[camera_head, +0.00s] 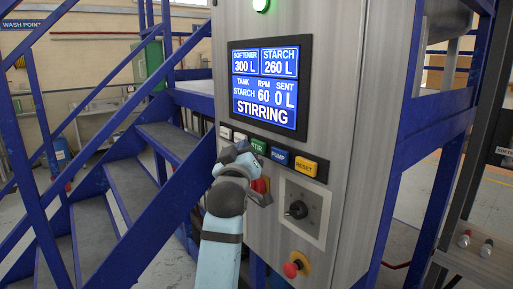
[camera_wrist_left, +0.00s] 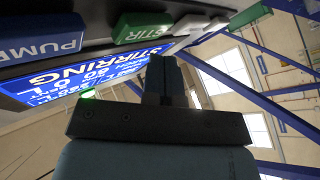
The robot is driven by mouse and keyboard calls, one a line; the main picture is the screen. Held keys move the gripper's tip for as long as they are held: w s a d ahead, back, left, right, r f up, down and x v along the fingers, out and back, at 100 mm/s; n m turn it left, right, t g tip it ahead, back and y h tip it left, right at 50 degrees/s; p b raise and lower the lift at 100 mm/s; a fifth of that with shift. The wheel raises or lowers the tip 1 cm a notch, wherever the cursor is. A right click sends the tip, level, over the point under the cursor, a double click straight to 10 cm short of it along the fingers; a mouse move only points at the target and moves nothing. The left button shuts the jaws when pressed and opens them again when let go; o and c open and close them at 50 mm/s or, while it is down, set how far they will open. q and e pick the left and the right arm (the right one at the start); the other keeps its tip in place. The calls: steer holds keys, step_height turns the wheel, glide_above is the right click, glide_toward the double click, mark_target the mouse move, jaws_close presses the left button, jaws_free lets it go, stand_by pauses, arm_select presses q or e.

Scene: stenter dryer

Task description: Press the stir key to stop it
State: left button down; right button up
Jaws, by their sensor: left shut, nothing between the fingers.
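The green STIR key (camera_head: 258,146) sits in a row of keys on the grey control panel, partly hidden by my gripper at its left. It also shows in the left wrist view (camera_wrist_left: 145,27), up and left of the fingertips. My left gripper (camera_head: 241,148) is shut and empty, just in front of the key row. Its closed fingers show in the left wrist view (camera_wrist_left: 166,75). Whether they touch a key I cannot tell. The display (camera_head: 266,84) reads STIRRING, tank STARCH, RPM 60, sent 0 L. My right gripper is not in view.
The blue PUMP key (camera_head: 279,156) and yellow RESET key (camera_head: 306,166) are right of STIR; white keys (camera_head: 232,134) are left. Below are a red control (camera_head: 260,185) partly behind my gripper, a black knob (camera_head: 297,209) and a red button (camera_head: 291,269). Blue-railed stairs (camera_head: 130,185) stand left.

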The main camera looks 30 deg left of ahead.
arm_select(q)
steer(key=shift+w, duration=0.15)
stand_by(0.5)
steer(key=shift+w+d, duration=0.2)
steer(key=shift+w, duration=0.05)
steer(key=shift+w+d, duration=0.2)
steer(key=shift+w, duration=0.3)
stand_by(0.8)
steer(key=shift+s+a, duration=0.1)
steer(key=shift+s, duration=0.1)
steer(key=shift+s+a+p, duration=0.25)
steer(key=shift+s+p, duration=0.2)
steer(key=shift+s, duration=0.25)
steer(key=shift+s+a+p, duration=0.2)
steer(key=shift+s+a, duration=0.15)
steer(key=shift+s, duration=0.4)
steer(key=shift+s+a+p, duration=0.25)
steer(key=shift+s+a, duration=0.05)
steer(key=shift+s, duration=0.5)
steer(key=shift+s+a+p, duration=0.2)
steer(key=shift+s+a, duration=0.15)
steer(key=shift+s, duration=0.4)
